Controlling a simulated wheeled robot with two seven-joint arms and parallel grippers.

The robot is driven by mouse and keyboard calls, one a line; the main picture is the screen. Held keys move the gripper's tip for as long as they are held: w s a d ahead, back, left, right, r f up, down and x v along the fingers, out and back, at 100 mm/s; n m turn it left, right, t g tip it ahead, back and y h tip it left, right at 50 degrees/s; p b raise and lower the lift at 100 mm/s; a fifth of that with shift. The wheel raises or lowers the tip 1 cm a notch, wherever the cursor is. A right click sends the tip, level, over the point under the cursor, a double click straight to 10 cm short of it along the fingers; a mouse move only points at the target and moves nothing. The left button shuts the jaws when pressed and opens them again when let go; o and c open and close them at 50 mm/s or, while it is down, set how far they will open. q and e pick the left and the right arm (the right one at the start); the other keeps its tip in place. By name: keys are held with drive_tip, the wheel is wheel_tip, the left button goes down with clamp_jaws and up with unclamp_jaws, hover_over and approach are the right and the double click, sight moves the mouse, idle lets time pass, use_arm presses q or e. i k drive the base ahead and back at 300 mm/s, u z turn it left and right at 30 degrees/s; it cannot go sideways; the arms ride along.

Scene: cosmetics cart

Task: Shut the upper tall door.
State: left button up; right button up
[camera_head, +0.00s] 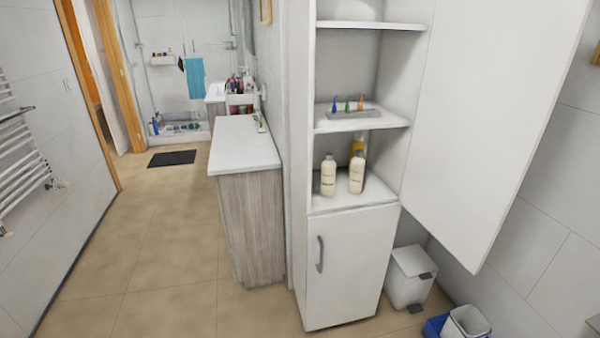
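The upper tall door (495,110) of the white cabinet stands wide open, swung out to the right. Its lower corner hangs above the floor near the right wall. The open upper part of the cabinet shows its shelves. A grey tray (352,114) with small coloured items is on the middle shelf. Two cream bottles (328,176) and a yellow one (358,146) stand on the lower shelf. The lower cabinet door (348,265) is shut, with a grey handle (320,254). Neither of my grippers shows in this view.
A white pedal bin (409,279) stands right of the cabinet, under the open door. A blue and white container (464,324) is near the bottom edge. A wood-fronted counter (250,225) is to the left. The tiled floor (165,250) left of it is clear.

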sight(496, 71)
drive_tip(key=u, duration=0.2)
drive_tip(key=i, duration=1.35)
drive_tip(key=u, duration=1)
drive_tip(key=k, duration=1.05)
drive_tip(key=z, duration=1.45)
